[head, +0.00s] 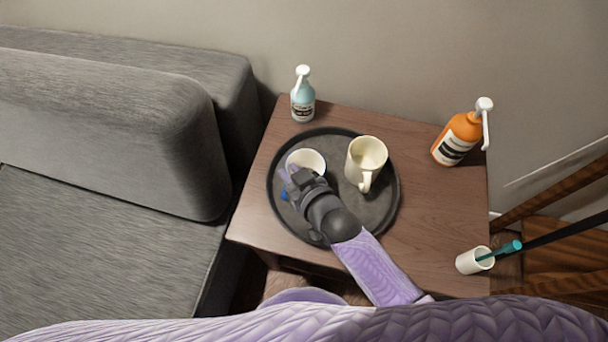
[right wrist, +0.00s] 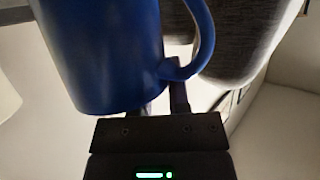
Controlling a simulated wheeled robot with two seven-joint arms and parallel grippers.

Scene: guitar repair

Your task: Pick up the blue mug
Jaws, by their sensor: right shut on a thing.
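The blue mug (right wrist: 105,55) fills the upper left of the right wrist view, with its handle (right wrist: 206,40) on the right. My right gripper (right wrist: 163,98) is shut on it near the lower end of the handle; the fingertips are partly hidden there. In the head view, the right gripper (head: 298,181) reaches over the left part of a round dark tray (head: 290,222). A round pale opening (head: 305,159) shows just beyond it; its outside is mostly hidden, so I cannot tell its colour. My left gripper is not in view.
A cream mug (head: 366,160) stands on the tray, close right of my gripper. On the wooden table (head: 420,220) are a light-blue pump bottle (head: 303,100), an orange pump bottle (head: 457,138) and a white cup (head: 471,261). A grey sofa (head: 110,130) stands at left.

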